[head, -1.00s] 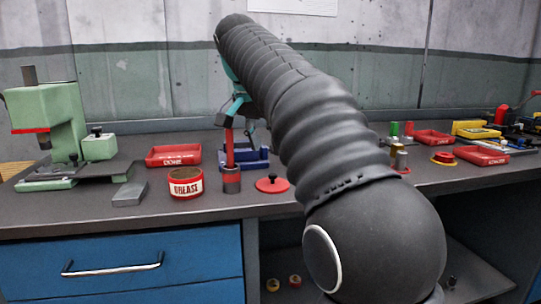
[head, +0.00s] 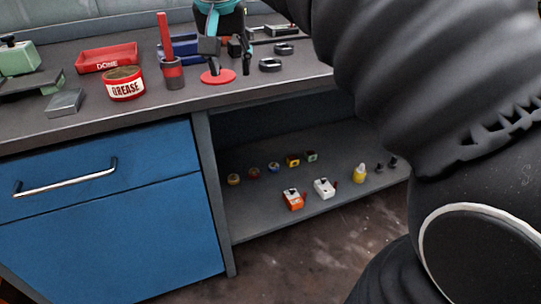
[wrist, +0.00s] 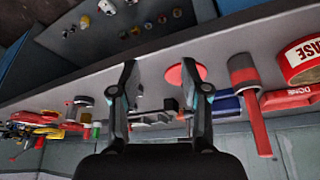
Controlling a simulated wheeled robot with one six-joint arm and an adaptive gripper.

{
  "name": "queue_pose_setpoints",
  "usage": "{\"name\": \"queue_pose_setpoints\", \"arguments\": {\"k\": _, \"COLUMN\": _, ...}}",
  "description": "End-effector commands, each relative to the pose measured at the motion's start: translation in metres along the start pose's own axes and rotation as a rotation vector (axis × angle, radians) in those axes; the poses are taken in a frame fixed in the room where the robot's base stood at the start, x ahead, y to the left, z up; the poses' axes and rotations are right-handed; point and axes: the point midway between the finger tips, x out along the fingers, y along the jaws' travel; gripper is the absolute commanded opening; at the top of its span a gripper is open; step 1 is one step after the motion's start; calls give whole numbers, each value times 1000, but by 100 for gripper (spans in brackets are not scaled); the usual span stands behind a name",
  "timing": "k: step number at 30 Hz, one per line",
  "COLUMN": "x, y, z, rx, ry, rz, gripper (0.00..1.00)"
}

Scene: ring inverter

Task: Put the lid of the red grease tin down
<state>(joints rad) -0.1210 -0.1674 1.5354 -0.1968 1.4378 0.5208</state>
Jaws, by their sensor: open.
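The red lid (head: 217,76) lies flat on the workbench top, to the right of the red grease tin (head: 123,86), with a dark knob on it. The tin stands upright with its top uncovered and a white GREASE label. My gripper (head: 227,58) is over the bench at the lid, with its fingers apart and nothing held. In the wrist view, which is upside down, the lid (wrist: 187,72) shows beyond the two spread fingers (wrist: 165,80), close to one of them. I cannot tell whether a finger touches it. The tin (wrist: 298,62) is at the right edge there.
A dark cup (head: 173,75) with a tall red stick stands between tin and lid. A red DONE tray (head: 107,56) and a grey block (head: 64,103) are at left. Dark rings (head: 270,65) lie right of the lid. A lower shelf (head: 270,205) holds several small items.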

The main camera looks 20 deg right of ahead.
Motion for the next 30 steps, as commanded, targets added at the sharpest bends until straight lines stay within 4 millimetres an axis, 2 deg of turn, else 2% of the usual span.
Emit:
{"name": "queue_pose_setpoints", "arguments": {"k": 1, "x": 7, "y": 10, "z": 19, "rx": -32, "ry": 4, "rz": -15, "gripper": 46}}
{"name": "queue_pose_setpoints", "arguments": {"k": 5, "x": 31, "y": 28, "z": 65, "rx": -124, "ry": 18, "rz": -62, "gripper": 46}}
{"name": "queue_pose_setpoints", "arguments": {"k": 12, "x": 88, "y": 57, "z": 158, "rx": -271, "ry": 60, "rz": -134, "gripper": 46}}
{"name": "queue_pose_setpoints", "arguments": {"k": 16, "x": 118, "y": 68, "z": 199, "rx": -325, "ry": 82, "rz": -159, "gripper": 46}}
{"name": "queue_pose_setpoints", "arguments": {"k": 21, "x": 140, "y": 75, "z": 227, "rx": -361, "ry": 101, "rz": -174, "gripper": 46}}
{"name": "queue_pose_setpoints", "arguments": {"k": 30, "x": 145, "y": 76, "z": 232, "rx": -368, "ry": 103, "rz": -177, "gripper": 46}}
